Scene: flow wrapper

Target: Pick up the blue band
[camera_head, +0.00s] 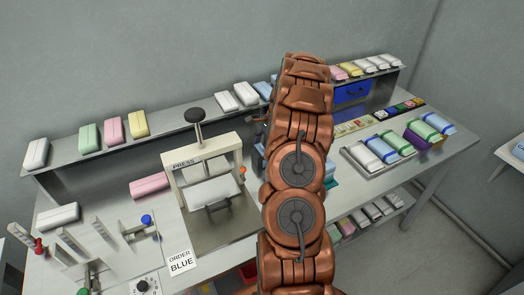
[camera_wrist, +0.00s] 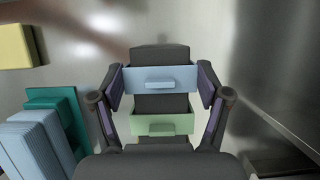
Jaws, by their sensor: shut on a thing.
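My gripper (camera_wrist: 160,84) shows in the wrist view with its two fingers either side of a light blue piece with a small tab, which looks like the blue band (camera_wrist: 134,79). The band spans crosswise from finger to finger, and the fingers are shut on it. A pale green piece (camera_wrist: 178,122) of similar shape lies lower in that view, between the fingers' lower parts; I cannot tell whether they touch it. A dark block (camera_wrist: 160,53) is behind both. In the head view my arm hides the gripper and the band.
A light blue stack (camera_wrist: 30,148) in a teal holder (camera_wrist: 66,105) and a yellow block (camera_wrist: 14,46) are left in the wrist view. In the head view, the press (camera_head: 186,162) stands left of my arm, with an order card (camera_head: 180,262) reading BLUE. A tray (camera_head: 350,158) of packs is right.

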